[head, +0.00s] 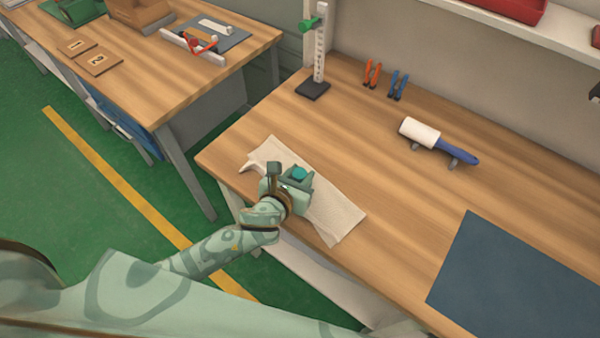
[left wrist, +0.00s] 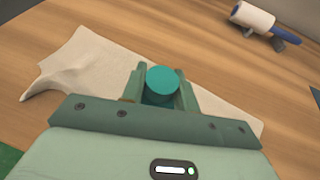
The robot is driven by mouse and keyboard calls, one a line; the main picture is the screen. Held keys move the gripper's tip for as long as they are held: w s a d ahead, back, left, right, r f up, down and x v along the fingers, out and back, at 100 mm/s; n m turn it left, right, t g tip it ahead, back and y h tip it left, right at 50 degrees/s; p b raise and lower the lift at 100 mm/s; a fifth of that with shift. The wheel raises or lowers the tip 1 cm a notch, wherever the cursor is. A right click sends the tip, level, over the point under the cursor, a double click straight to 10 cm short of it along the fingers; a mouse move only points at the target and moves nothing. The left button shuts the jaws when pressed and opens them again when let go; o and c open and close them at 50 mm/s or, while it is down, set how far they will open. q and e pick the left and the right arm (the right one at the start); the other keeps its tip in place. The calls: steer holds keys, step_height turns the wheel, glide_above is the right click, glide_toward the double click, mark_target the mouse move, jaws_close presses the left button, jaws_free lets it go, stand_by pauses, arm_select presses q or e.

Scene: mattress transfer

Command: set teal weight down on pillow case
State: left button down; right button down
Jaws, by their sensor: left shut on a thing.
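The teal weight (head: 299,173) is a small round piece between the fingers of my left gripper (head: 296,178), which is shut on it. The weight's round top also shows in the left wrist view (left wrist: 163,80). The cream pillow case (head: 335,208) lies flat on the wooden table, with one corner folded up at its left end. The pillow case spreads behind the gripper in the left wrist view (left wrist: 85,70). The gripper is over the middle of the pillow case; the weight's underside is hidden, so I cannot tell whether it touches the cloth. My right gripper is not in view.
A lint roller (head: 420,132) with a blue handle rests on a holder at the back. A scale post (head: 320,45) with a green clamp, orange clips (head: 372,73) and blue clips (head: 398,84) stand behind. A dark blue mat (head: 520,275) lies at the right. Table between is clear.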

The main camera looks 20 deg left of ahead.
arm_select(q)
steer(key=shift+f, duration=0.3)
steer(key=c, duration=1.1)
jaws_free()
steer(key=shift+o, duration=0.2)
steer(key=shift+r, duration=0.45)
steer(key=p+v, duration=0.2)
steer(key=v, duration=1)
steer(key=shift+r+p, duration=0.15)
steer(key=shift+p, duration=0.2)
steer(key=shift+a, duration=0.1)
